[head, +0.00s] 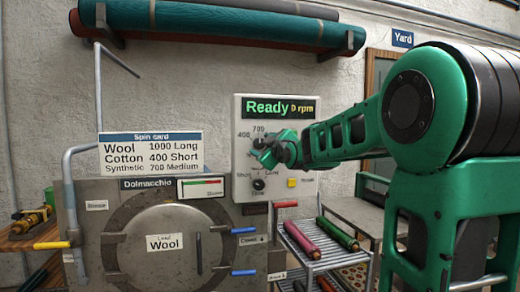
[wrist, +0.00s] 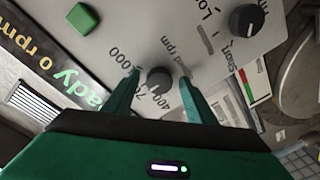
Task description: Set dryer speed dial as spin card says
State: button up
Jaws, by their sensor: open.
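The spin card (head: 151,152) in the head view reads Wool 1000 Long, Cotton 400 Short, Synthetic 700 Medium. The drum door's load label (head: 164,242) reads Wool. The speed dial (wrist: 157,80) is a dark round knob marked 400, 700 and 1000; its pointer is too small to read. My gripper (wrist: 159,77) is open, with one finger on each side of the speed dial; I cannot tell whether they touch it. In the head view my gripper (head: 265,150) covers most of that dial. The control panel's display (head: 278,107) reads Ready 0 rpm.
A second dial (head: 258,184), marked Long and Short, sits below on the panel and shows in the wrist view (wrist: 247,19). A yellow button (head: 291,182) is beside it. A green button (wrist: 83,18) shows in the wrist view. A rack with rolls (head: 302,240) stands right of the drum.

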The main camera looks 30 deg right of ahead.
jog(key=shift+w, duration=0.25)
jog(key=c, duration=1)
jog(key=shift+d, duration=0.2)
jog(key=shift+c, duration=0.2)
jog(key=shift+a, duration=0.1)
